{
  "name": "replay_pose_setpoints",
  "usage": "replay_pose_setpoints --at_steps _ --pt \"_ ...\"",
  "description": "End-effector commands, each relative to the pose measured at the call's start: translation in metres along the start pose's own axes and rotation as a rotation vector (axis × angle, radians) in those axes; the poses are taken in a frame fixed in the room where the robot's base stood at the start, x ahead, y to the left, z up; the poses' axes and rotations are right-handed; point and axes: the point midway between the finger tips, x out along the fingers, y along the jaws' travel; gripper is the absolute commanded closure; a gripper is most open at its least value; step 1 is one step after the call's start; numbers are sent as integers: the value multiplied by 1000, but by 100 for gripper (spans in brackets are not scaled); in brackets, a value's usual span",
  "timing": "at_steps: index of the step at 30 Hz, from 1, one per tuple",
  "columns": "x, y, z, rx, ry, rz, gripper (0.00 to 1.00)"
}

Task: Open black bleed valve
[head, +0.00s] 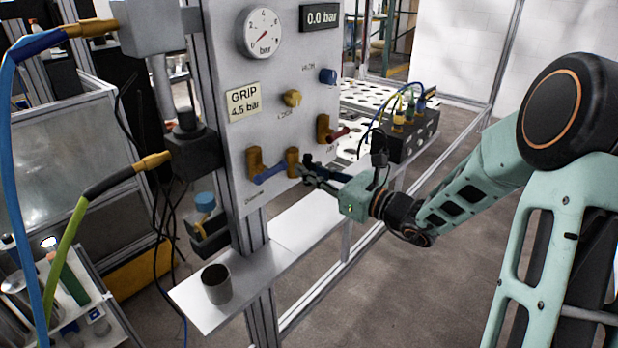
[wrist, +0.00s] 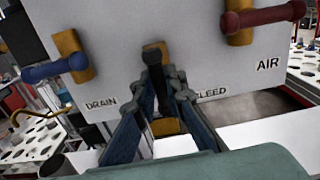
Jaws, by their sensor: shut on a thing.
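The bleed valve's black handle (wrist: 151,60) shows in the wrist view below a brass part (wrist: 156,48), left of the BLEED label (wrist: 211,93). My gripper (wrist: 166,80) is shut on this handle, one finger to each side. In the head view my gripper (head: 308,174) is at the lower part of the grey panel (head: 225,150), just right of the bleed valve's brass body (head: 292,161).
The blue DRAIN handle (wrist: 55,69) is close on the left. The red AIR handle (wrist: 264,16) is close on the right. The digital display (head: 320,17) reads 0.0 bar. A grey cup (head: 216,284) stands on the white shelf (head: 255,269) below the panel.

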Motion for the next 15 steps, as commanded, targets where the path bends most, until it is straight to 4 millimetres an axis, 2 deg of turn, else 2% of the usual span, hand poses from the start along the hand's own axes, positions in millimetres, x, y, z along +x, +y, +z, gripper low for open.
replay_pose_setpoints --at_steps 1,15 --pt "0 0 -6 -46 0 0 100" --pt "0 0 -5 -423 0 0 100"
